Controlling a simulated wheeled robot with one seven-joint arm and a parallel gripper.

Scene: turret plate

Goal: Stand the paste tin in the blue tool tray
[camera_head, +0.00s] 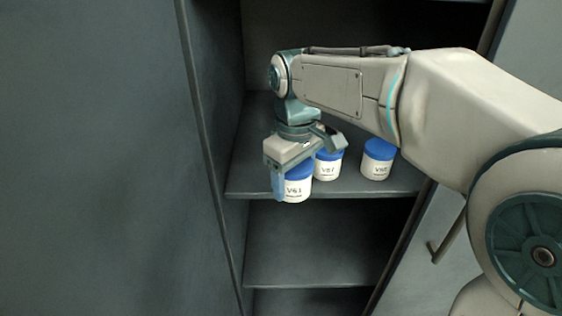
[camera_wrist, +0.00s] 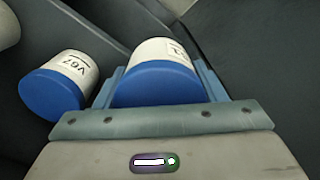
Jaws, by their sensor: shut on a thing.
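My gripper (camera_head: 294,183) is shut on a white tin with a blue lid (camera_head: 296,191), whose label appears to read V61. I cannot tell from the labels whether it is the paste tin. The tin is upright at the shelf's front edge, lid up between the fingers. Its base overlaps the edge in the picture, and I cannot tell whether it touches the shelf. The wrist view shows the held tin (camera_wrist: 157,84) between both fingers, its label partly cut off. The blue tool tray is not in view.
A similar tin marked V67 (camera_head: 328,167) stands close behind the held one, and another (camera_head: 379,160) stands further right. Both are on the grey shelf (camera_head: 352,189) of an open cabinet. A lower shelf (camera_head: 315,265) looks empty. Cabinet side walls (camera_head: 213,120) bound the opening.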

